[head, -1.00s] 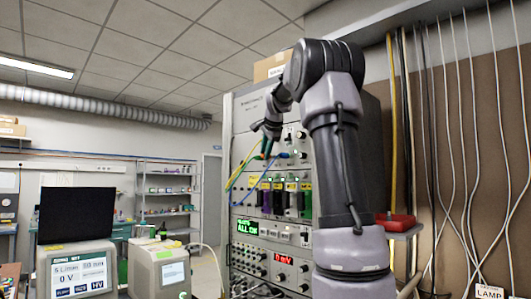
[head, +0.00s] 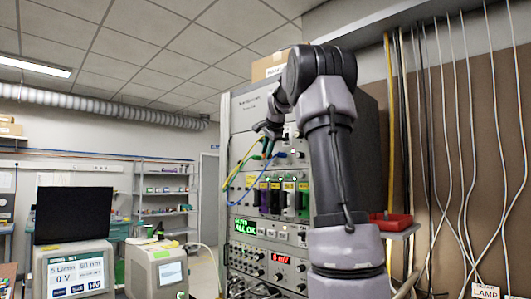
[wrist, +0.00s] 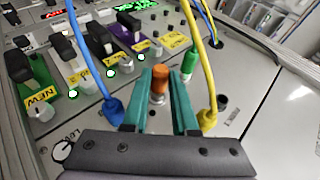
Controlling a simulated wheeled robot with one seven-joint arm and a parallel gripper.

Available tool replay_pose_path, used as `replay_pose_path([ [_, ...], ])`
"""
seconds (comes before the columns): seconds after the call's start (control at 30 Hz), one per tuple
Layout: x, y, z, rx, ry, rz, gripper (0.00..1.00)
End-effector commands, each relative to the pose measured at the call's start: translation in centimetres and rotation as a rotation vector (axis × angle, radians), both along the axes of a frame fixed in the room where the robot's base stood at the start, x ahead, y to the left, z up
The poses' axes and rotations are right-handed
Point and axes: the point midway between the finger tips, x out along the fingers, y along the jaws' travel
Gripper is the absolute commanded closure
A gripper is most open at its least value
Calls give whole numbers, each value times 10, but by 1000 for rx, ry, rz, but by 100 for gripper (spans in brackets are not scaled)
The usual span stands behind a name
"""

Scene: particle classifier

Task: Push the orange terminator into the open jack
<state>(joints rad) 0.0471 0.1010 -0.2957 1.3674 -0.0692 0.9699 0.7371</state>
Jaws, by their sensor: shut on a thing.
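The orange terminator (wrist: 158,79) has an orange cap and a silver lower part. In the wrist view it is between the two teal fingers of my gripper (wrist: 157,98), which is shut on it. Its lower end is at or just above the grey panel (wrist: 255,85); I cannot tell whether it is in a jack. A dark round opening (wrist: 222,102), possibly a jack, shows to the right.
A blue cable plug (wrist: 113,110) is close left of my fingers and a yellow plug (wrist: 208,121) close right. A green terminator (wrist: 188,66) stands just beyond. Several switches and lit green lamps are farther left. A red tray (head: 391,221) is right of the rack.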

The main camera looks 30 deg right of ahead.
Motion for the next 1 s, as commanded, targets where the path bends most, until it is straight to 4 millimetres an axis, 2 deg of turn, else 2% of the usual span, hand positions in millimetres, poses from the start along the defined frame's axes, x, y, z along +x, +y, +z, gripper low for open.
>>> replay_pose_path([
  [0.4, 3, -10, 0, 0, 0, -1, 100],
  [0.43, 3, -10, 0, 0, 0, -1, 66],
  [0.5, 3, -10, 0, 0, 0, -1, 39],
  [0.83, 1, -9, 2, 1, -1, 0, 39],
  [1.0, -15, -6, 17, 0, -3, 0, 39],
])
